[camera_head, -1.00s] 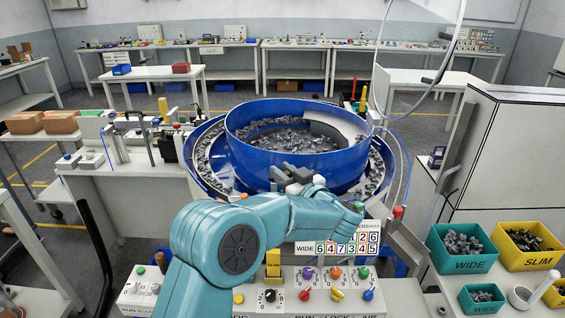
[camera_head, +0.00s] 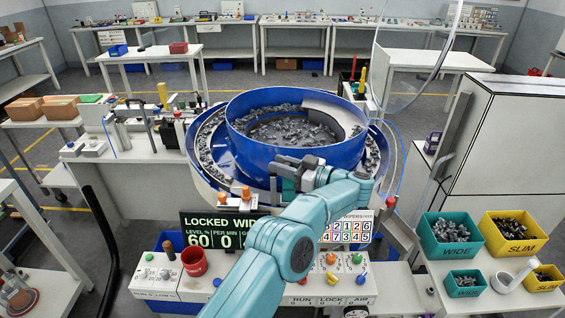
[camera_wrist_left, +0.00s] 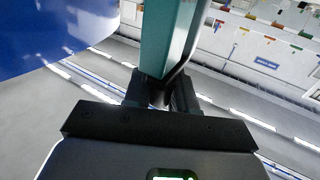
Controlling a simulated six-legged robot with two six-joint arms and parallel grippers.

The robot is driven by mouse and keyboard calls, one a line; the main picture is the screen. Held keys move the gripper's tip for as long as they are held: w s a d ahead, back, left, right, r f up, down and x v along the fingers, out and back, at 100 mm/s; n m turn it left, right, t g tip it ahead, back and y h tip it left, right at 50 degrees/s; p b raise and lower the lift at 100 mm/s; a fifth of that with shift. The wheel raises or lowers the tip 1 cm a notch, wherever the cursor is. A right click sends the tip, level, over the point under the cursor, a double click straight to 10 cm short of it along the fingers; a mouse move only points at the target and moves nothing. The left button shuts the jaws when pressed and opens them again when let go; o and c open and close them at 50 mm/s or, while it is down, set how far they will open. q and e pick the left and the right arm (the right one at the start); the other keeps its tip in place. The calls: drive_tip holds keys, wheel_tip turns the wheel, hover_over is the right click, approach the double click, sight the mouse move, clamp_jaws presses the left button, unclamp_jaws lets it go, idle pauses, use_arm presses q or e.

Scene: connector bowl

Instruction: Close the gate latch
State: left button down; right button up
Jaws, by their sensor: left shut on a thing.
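My left gripper (camera_head: 292,171) is at the near rim of the blue bowl feeder (camera_head: 255,158), with my teal arm reaching up from below. In the left wrist view its dark jaws (camera_wrist_left: 161,92) are shut on a flat teal bar (camera_wrist_left: 168,35), which runs upward out of the picture. In the head view, a small dark teal piece (camera_head: 289,186) shows just below the jaws. I cannot tell for sure whether this bar is the gate latch. The jaws and arm hide part of the bowl's near side. My right gripper is not in view.
A display (camera_head: 218,230) reads LOCKED, WIDE, 60 and 0. A control panel (camera_head: 330,275) with coloured knobs stands below the bowl. A red cup (camera_head: 194,262) is at left. Green WIDE bins (camera_head: 450,258) and yellow SLIM bins (camera_head: 490,243) stand at right, before a white cabinet (camera_head: 505,150).

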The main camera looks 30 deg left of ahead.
use_arm(q)
drive_tip(key=shift+r, duration=0.15)
drive_tip(key=c, duration=1)
unclamp_jaws()
drive_tip(key=shift+a, duration=0.15)
